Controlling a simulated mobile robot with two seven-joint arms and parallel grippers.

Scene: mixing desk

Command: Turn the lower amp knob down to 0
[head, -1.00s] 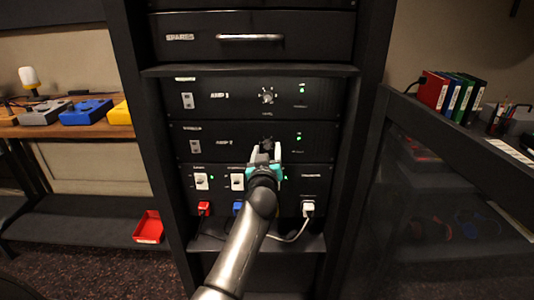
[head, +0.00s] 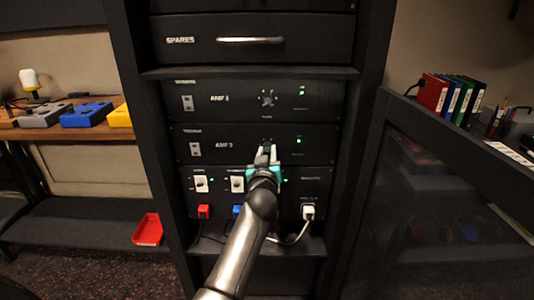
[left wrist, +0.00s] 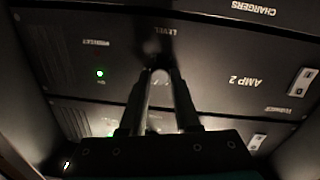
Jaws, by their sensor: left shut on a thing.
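The lower amp, AMP 2 (head: 222,146), is a black panel in the rack with a switch at its left and a green light at its right. Its small dark level knob (head: 267,141) is mostly hidden by my left gripper (head: 267,153). The left fingers are shut on the knob from the front. The left wrist view shows the fingertips (left wrist: 160,77) meeting at the knob beneath the LEVEL label. The knob's pointer cannot be read. My right gripper is not in view.
The AMP 1 knob (head: 267,99) is just above. Below, a charger panel carries white switches (head: 201,184) and red, blue and white plugs (head: 308,212) with a cable. A SPARES drawer (head: 250,40) is on top. Rack posts stand on both sides.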

